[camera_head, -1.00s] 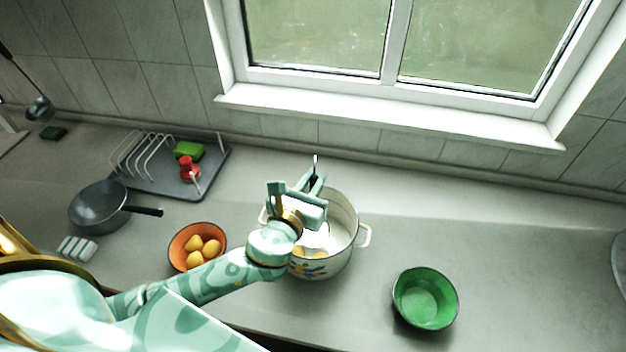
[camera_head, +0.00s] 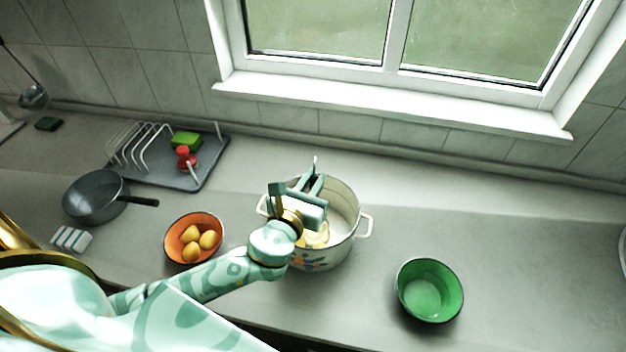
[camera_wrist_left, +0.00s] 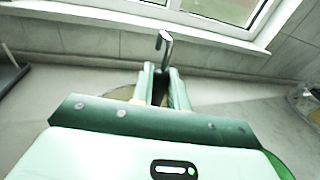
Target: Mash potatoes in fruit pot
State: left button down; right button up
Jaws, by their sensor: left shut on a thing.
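The white enamel pot (camera_head: 336,256) with a colored decoration on its front stands on the counter in the head view. Pale yellow potato (camera_head: 317,238) shows inside it, partly hidden by my arm. My left gripper (camera_head: 314,184) is over the pot, shut on a thin metal handle (camera_head: 315,163), which looks like that of a masher. The handle's bent top (camera_wrist_left: 164,40) sticks up between the fingers in the left wrist view. The tool's lower end is hidden. My right gripper is out of view.
An orange bowl (camera_head: 177,232) with several yellow potatoes stands left of the pot. A green bowl (camera_head: 429,292) stands at the right. A dark pan (camera_head: 92,198) and a dish rack (camera_head: 160,177) are at the left. The counter behind the pot is clear.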

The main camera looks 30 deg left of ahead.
aim_at(314, 165)
pick_arm(q)
jog(key=shift+f+b, duration=0.35)
jog(key=shift+f, duration=0.1)
jog(key=shift+r, duration=0.15)
notch_tip(314, 165, up, 5)
jog(key=p, duration=0.6)
jog(key=shift+r, duration=0.15)
jog(key=shift+s, duration=0.1)
jog(key=s, duration=0.1)
jog(key=s+a, duration=0.1)
jog(key=shift+s+a, duration=0.15)
jog(key=shift+s, duration=0.15)
jog(key=shift+f, duration=0.2)
dwell(0.4)
